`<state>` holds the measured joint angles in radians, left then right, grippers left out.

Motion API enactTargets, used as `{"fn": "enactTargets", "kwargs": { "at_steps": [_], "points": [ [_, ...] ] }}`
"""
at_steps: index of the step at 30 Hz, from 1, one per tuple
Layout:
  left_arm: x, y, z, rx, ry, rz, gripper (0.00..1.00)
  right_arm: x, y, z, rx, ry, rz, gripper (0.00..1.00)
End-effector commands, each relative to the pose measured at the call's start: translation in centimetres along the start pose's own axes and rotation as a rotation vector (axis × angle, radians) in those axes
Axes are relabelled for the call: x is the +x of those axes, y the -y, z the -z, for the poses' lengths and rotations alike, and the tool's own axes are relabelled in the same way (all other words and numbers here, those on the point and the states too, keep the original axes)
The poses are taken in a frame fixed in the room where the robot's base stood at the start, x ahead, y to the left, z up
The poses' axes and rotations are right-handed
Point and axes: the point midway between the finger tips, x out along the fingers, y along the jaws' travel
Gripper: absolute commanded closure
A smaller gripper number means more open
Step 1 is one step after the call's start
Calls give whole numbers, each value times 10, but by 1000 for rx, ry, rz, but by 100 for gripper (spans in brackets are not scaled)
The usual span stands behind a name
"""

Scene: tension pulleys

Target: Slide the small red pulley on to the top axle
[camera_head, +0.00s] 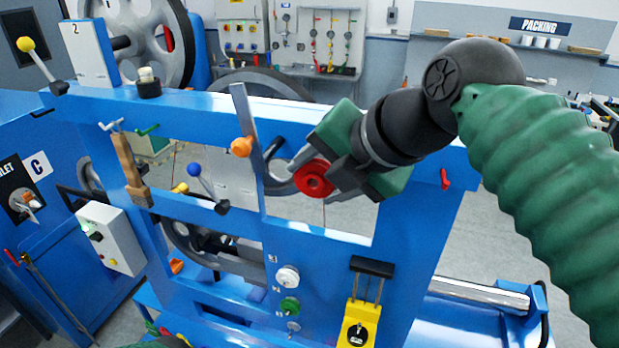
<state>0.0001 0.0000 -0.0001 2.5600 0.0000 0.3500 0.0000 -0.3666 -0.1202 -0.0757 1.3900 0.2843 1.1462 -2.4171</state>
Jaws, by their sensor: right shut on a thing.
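The small red pulley (314,180) is in the jaws of my right gripper (326,172), in front of the opening in the blue frame. My right arm comes in from the right, and its gripper is shut on the pulley. A short dark rod (273,149) shows just left of the gripper, beside an upright grey bar. I cannot tell whether this rod is the top axle. The gripper hides part of the frame behind it. My left gripper is not in view.
The blue frame (330,255) fills the middle. The grey bar (247,135) with an orange knob (242,147) stands close left of the pulley. A blue-knobbed lever (205,185) and a hanging brush (130,170) are farther left. A yellow-handled part (360,318) is below.

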Motion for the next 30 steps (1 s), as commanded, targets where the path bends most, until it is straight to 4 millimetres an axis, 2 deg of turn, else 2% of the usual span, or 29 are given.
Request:
{"fn": "enactTargets", "kwargs": {
  "at_steps": [30],
  "points": [
    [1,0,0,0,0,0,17,4,-9,8,-1,0,0,91]
  ]
}}
